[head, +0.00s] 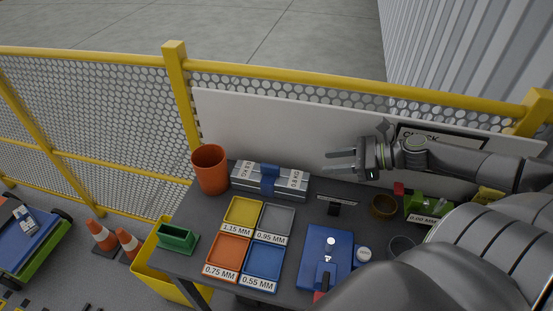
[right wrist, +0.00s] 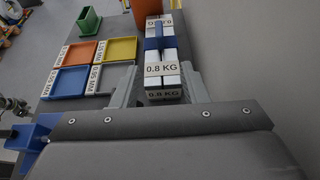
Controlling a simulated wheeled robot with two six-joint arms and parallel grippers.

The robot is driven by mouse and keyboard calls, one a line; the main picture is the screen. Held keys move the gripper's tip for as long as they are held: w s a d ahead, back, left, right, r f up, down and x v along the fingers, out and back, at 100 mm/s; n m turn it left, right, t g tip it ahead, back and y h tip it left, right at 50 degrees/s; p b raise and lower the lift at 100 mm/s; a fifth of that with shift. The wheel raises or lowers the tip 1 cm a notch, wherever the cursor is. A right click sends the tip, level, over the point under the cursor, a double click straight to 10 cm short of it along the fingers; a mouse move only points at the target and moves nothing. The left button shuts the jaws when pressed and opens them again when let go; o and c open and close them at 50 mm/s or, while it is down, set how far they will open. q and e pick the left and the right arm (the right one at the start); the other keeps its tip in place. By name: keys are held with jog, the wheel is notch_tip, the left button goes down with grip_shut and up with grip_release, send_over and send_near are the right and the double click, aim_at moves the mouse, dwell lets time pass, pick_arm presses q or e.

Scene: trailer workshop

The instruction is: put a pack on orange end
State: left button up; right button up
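A long grey-white pack assembly (head: 250,183), with a blue piece (head: 270,178) across its middle, lies along the back of the table. Labels show at both its ends; in the right wrist view the near end (right wrist: 162,72) reads 0.8 KG. An orange cup (head: 210,170) stands at its left end. An orange tray (head: 228,251) marked 0.75 MM lies in front. My right gripper (head: 324,162) is open and empty, to the right of the assembly and apart from it in the head view. In the right wrist view the assembly shows beyond and between the fingers (right wrist: 162,88). My left gripper is not in view.
Yellow (head: 242,211), grey (head: 275,219) and blue (head: 264,262) trays adjoin the orange one. A green holder (head: 177,237) stands at the left edge, and a blue device (head: 318,253) at the front right. A white panel (head: 290,128) closes the back.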

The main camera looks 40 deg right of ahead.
jog(key=b, duration=0.4)
send_near(277, 167)
jog(key=shift+w+a+f, duration=0.25)
jog(key=shift+w, duration=0.4)
jog(key=shift+p+x, duration=0.45)
jog(key=shift+x, duration=1.85)
jog(key=shift+w+a+f+p, duration=0.15)
jog(key=shift+w+a+p, duration=0.15)
jog(key=shift+w+a, duration=0.15)
jog(key=shift+p+x, duration=0.45)
jog(key=shift+x, duration=1.55)
jog(key=shift+f, duration=0.15)
jog(key=shift+s, duration=0.1)
jog(key=shift+c, duration=0.3)
